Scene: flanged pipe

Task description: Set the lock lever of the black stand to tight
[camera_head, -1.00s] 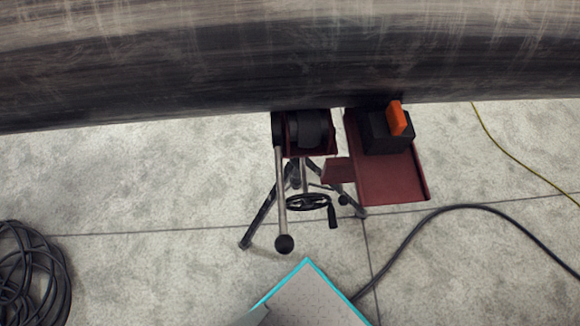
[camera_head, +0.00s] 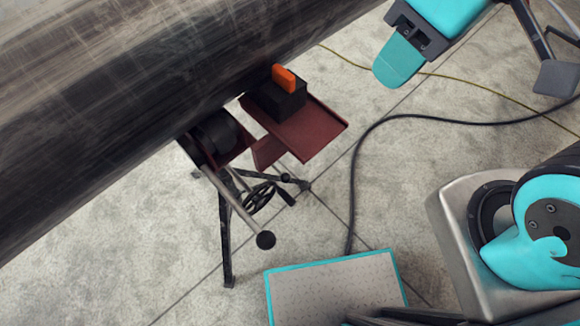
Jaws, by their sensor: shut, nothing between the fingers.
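The black stand (camera_head: 226,230) is a tripod with a handwheel and a roller head (camera_head: 216,138) under the pipe. Its lock lever (camera_head: 232,198) is a grey metal rod ending in a black ball (camera_head: 265,240). It slants from the head down to the right, toward my base. I see no marks that tell its setting. My gripper (camera_head: 399,61), with teal fingers, is shut and empty at the top right. It is well away from the lever, to the upper right, and touches nothing in view.
The large dark pipe (camera_head: 140,90) crosses the upper left. A dark red tray (camera_head: 310,130) beside the stand's head holds a black block with an orange part (camera_head: 284,78). A black cable (camera_head: 355,170) and a yellow cord (camera_head: 470,83) lie on the concrete floor. Open floor surrounds the lever's ball.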

